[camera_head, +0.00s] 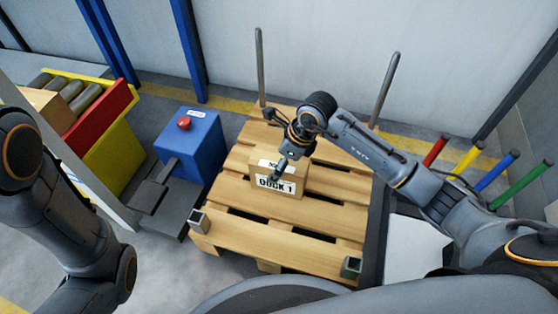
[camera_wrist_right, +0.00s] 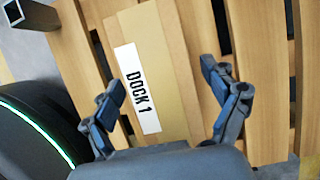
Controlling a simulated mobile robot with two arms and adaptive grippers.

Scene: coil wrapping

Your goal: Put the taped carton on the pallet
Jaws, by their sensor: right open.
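The taped carton (camera_head: 290,203) is a brown box with a white "DOCK 1" label, and it sits on the wooden pallet (camera_head: 325,218). In the right wrist view the carton (camera_wrist_right: 172,70) shows its label on the left and a lighter tape band beside it. My right gripper (camera_head: 279,165) is at the carton in the head view. In the wrist view my right gripper (camera_wrist_right: 168,108) is open, with a finger towards each side of the carton; contact cannot be told. My left arm comes in at the left, but its gripper is out of view.
Upright grey posts stand at the pallet's back corners, with short square stubs (camera_head: 351,267) at the front. A blue box with a red button (camera_head: 184,123) stands left of the pallet. Another carton (camera_head: 50,106) is on the roller conveyor. Coloured posts (camera_head: 497,170) stand at the right.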

